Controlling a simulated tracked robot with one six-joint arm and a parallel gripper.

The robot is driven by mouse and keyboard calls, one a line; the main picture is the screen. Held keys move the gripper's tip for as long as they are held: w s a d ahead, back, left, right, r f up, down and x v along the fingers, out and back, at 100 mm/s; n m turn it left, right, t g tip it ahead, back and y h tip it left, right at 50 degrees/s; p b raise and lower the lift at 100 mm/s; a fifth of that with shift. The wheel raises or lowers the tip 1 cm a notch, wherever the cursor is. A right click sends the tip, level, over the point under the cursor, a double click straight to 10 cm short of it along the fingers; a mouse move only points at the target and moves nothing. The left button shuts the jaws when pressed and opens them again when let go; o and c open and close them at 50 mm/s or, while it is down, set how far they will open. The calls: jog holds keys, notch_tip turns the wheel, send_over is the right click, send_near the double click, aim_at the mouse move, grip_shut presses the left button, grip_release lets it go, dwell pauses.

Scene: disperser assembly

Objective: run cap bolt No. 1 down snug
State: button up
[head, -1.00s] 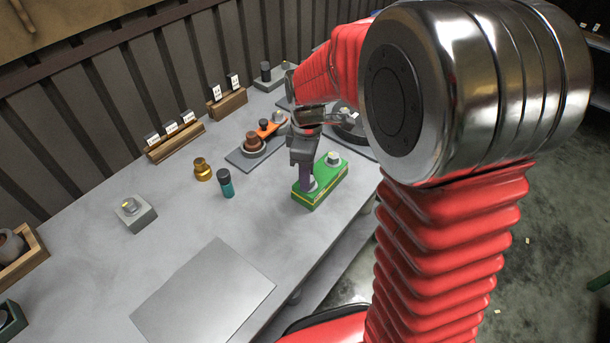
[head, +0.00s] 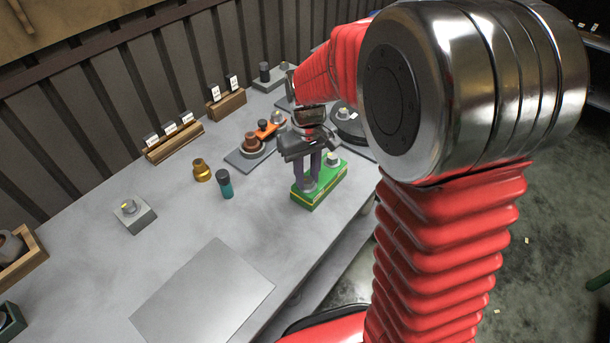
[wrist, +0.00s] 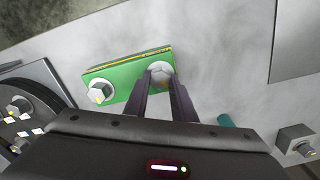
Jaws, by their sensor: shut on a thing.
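A green block (head: 329,181) with a yellow line around its side lies on the bench; it also shows in the wrist view (wrist: 123,74). Two bolts with pale hex heads stand in it. My gripper (head: 309,181) points down at the near end of the block. In the wrist view my gripper (wrist: 160,80) is shut on the near bolt (wrist: 161,70), with a finger on either side of its head. The far bolt (wrist: 99,91) stands upright and free. No number is readable on either bolt. The near bolt's shank is hidden.
A teal-and-black cylinder (head: 226,184) and a brass fitting (head: 202,170) stand left of the block. A grey plate with an orange part (head: 268,129) and a dark round part (head: 350,125) lie behind. A flat sheet (head: 203,299) lies at the front; the bench between is clear.

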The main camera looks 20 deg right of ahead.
aim_at(308, 180)
jog(key=m, duration=0.4)
jog(key=shift+s+d+f+m, duration=0.1)
jog(key=shift+s+f+m, duration=0.1)
jog(key=shift+m, duration=0.1)
jog(key=m, duration=0.4)
jog(key=shift+m, duration=0.4)
jog(key=o, duration=1.1)
jog(key=shift+r, duration=0.15)
jog(key=shift+c, duration=0.2)
jog(key=shift+w+r, duration=0.1)
jog(key=shift+r, duration=0.6)
notch_tip(308, 180, up, 12)
jog(key=shift+r, duration=0.2)
